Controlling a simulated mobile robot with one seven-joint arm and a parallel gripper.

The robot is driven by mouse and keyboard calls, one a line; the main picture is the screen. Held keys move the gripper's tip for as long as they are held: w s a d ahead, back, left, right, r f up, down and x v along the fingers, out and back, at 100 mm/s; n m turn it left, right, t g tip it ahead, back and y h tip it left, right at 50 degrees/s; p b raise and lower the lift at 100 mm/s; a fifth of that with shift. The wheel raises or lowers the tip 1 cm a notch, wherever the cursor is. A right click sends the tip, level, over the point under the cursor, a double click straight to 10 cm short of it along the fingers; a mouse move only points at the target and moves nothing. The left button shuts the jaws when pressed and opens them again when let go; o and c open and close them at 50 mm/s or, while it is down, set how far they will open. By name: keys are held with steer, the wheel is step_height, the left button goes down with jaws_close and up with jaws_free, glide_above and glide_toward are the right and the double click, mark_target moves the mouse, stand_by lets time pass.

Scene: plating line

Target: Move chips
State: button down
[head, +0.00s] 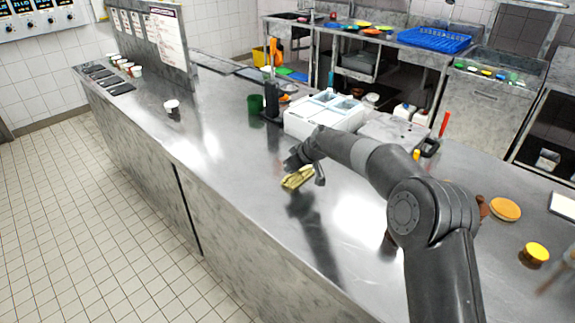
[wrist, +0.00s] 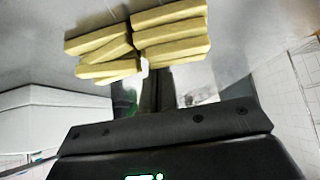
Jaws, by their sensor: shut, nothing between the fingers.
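The chips (head: 297,178) are a small stack of thick yellow sticks on the steel counter, near its front edge in the head view. In the wrist view the chips (wrist: 138,42) fill the upper middle as two side-by-side piles. My gripper (head: 309,172) is right at the stack in the head view, partly overlapping it. In the wrist view my gripper (wrist: 158,88) has its dark fingers together just below the chips, with nothing held. Whether the fingertips touch the chips I cannot tell.
A white container (head: 324,112) with compartments stands behind my gripper. A dark green cup (head: 255,105) and a dark bottle (head: 272,98) stand beside it. A small white cup (head: 172,106) stands further left. The counter (head: 225,155) left of the chips is clear.

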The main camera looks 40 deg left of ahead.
stand_by(0.3)
steer(key=d, duration=1.7)
